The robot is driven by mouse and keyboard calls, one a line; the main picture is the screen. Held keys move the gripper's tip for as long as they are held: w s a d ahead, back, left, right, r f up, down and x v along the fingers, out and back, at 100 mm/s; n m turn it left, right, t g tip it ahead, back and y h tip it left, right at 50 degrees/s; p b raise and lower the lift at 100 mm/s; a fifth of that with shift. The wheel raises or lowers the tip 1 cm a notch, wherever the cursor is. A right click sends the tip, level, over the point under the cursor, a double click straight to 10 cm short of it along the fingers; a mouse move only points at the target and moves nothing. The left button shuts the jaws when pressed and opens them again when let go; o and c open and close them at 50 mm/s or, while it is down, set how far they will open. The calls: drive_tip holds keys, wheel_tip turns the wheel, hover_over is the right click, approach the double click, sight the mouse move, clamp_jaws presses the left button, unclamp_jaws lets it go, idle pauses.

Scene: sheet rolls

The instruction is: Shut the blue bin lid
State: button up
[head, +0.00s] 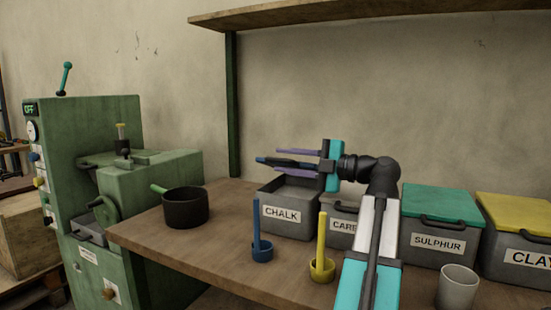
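The CHALK bin (285,226) is grey and stands on the bench with its inside showing, so it is uncovered. A thin dark bar with a blue part (268,160) lies above this bin; it looks like the blue lid or its handle seen nearly edge-on, raised. My gripper (276,158) reaches in from the right at that height. Its two purple fingers are spread apart, one above and one below the bar. I see no clear contact between fingers and bar. The lid's face and hinge are hidden.
The CARB bin (342,229) is partly behind my arm. The SULPHUR bin has a green lid (440,204), and the CLAY bin a yellow lid (515,212). Blue (262,249) and yellow (322,268) upright-handled holders, a cup (457,288) and a black pot (185,208) stand nearby.

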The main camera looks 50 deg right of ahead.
drive_tip(key=p+v, duration=0.1)
drive_tip(key=v, duration=0.6)
drive_tip(key=shift+s, duration=0.35)
